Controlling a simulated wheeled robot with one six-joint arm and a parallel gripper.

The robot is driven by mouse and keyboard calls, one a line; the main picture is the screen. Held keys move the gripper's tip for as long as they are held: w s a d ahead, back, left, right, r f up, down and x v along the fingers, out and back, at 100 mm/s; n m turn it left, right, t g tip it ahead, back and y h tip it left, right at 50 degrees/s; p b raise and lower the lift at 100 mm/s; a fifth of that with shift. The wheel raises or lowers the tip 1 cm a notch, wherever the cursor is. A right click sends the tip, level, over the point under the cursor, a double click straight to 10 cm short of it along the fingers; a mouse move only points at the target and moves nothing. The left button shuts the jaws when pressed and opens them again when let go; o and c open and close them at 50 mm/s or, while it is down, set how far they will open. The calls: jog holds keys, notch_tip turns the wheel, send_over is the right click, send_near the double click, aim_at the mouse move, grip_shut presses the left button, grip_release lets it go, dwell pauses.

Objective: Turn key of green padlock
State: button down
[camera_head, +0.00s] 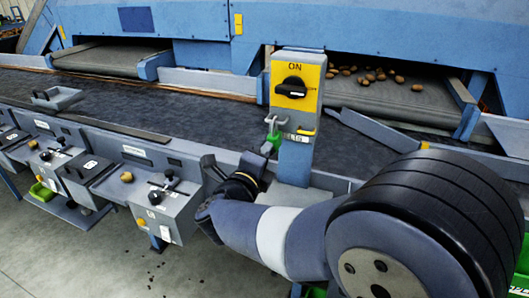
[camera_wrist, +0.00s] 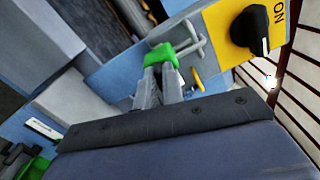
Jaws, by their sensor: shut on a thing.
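The green padlock (camera_head: 268,145) hangs from a grey hasp on the front of the switch post in the head view. In the wrist view the green padlock (camera_wrist: 160,55) sits right at my fingertips, with its shackle side toward the grey hasp bar (camera_wrist: 190,45). My gripper (camera_wrist: 162,75) is shut at the lower end of the padlock, where the key sits. The key itself is hidden between the fingers, so its angle cannot be told. In the head view my gripper (camera_head: 262,157) reaches up to the padlock from below.
A yellow switch plate (camera_head: 295,85) with a black knob marked ON is above the padlock. A small yellow lever (camera_head: 306,132) sits right of it. Grey control boxes (camera_head: 165,205) line the left. The dark conveyor belt (camera_head: 170,95) runs behind, with potatoes (camera_head: 370,75) beyond.

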jog(key=shift+n+p, duration=0.3)
jog(key=shift+n, duration=1)
jog(key=c, duration=1.5)
grip_release()
jog(key=shift+c, duration=0.2)
jog(key=shift+s, duration=0.1)
jog(key=b+v, duration=0.1)
jog(key=v, duration=0.9)
jog(key=shift+s, duration=0.3)
jog(key=shift+w+a, duration=0.1)
jog(key=shift+w, duration=0.05)
